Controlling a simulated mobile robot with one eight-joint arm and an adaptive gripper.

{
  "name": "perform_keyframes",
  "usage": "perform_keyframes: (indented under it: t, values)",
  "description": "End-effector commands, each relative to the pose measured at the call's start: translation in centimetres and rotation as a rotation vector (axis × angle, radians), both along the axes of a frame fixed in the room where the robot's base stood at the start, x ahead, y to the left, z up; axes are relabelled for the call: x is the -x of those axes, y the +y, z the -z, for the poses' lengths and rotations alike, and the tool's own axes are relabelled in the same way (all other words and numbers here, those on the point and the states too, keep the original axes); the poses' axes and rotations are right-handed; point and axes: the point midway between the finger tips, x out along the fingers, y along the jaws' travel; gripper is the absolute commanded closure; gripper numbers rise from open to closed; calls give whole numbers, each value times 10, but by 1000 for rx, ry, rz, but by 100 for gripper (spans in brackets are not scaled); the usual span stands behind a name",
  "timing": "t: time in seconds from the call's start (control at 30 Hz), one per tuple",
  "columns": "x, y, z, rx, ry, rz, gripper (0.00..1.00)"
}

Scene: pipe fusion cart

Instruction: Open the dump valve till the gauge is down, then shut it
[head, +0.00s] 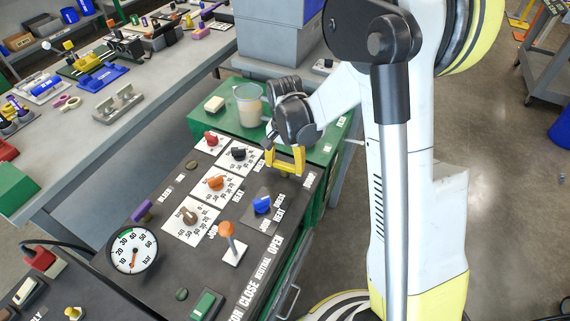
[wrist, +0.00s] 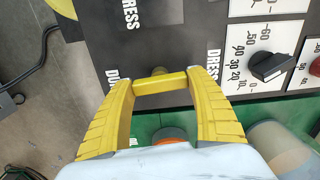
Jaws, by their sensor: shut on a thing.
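My gripper (head: 285,162) reaches down to the far right part of the dark control panel. In the wrist view its yellow fingers (wrist: 160,100) are shut on the two ends of a yellow bar handle (wrist: 160,84), which I take for the dump valve. The bar lies straight across between the fingers, with a small yellow stub beyond its middle. A label starting "DU" is partly hidden by the left finger. The round white pressure gauge (head: 132,251), marked in bar, is at the panel's left in the head view. Its orange-red needle points toward the lower dial; the exact reading is too small to tell.
The panel carries an orange-topped lever (head: 227,231), a blue knob (head: 262,204), a purple knob (head: 142,211) and several dials. A clear jug (head: 248,104) stands on the green surface behind my gripper. Grey bins (head: 275,40) and a cluttered bench (head: 120,110) are farther back.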

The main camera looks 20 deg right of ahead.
Motion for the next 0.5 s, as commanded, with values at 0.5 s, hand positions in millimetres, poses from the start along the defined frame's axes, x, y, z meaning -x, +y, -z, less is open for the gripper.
perform_keyframes:
  t: [0.5]
  values:
    - [0, 0, -8, 1, -1, -1, 11]
